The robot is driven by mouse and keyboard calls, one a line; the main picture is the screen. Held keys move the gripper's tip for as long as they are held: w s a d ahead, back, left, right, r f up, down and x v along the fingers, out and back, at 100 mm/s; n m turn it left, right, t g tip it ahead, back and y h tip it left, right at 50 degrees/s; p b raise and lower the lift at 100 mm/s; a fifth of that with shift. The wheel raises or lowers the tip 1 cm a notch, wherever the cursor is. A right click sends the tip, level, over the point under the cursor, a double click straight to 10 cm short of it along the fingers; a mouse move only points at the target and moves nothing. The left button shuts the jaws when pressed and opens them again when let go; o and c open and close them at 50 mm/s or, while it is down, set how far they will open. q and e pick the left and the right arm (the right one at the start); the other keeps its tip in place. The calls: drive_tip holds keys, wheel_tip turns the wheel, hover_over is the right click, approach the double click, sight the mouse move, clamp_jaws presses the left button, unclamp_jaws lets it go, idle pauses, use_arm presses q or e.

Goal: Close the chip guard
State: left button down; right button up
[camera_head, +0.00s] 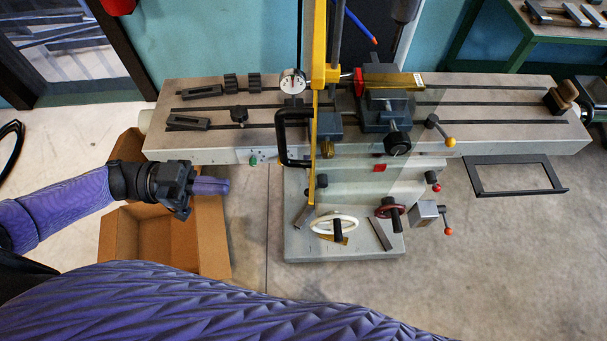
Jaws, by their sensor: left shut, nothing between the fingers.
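The chip guard shows as a yellow frame (313,150) standing upright at the front of the milling machine. It is seen nearly edge-on, and what looks like a faint clear pane reaches to its right. A black bar handle (283,138) sticks out on the frame's left side. My left gripper (226,186) is shut and empty. It is left of the handle and apart from it, in front of the table's left part, with its fingers pointing right. My right gripper is not in view.
The machine table (220,145) carries clamps and a vise (385,112). A cardboard box (210,235) stands on the floor below my left gripper. A white handwheel (333,226) and several levers project from the machine's front. Floor is clear at the right.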

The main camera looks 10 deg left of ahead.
use_arm(q)
drive_tip(key=w+d+p, duration=0.2)
drive_tip(key=d, duration=1)
drive_tip(key=shift+w+d+p, duration=0.15)
drive_tip(key=shift+w+p, duration=0.1)
drive_tip(key=shift+p, duration=0.1)
drive_tip(key=shift+d, duration=0.1)
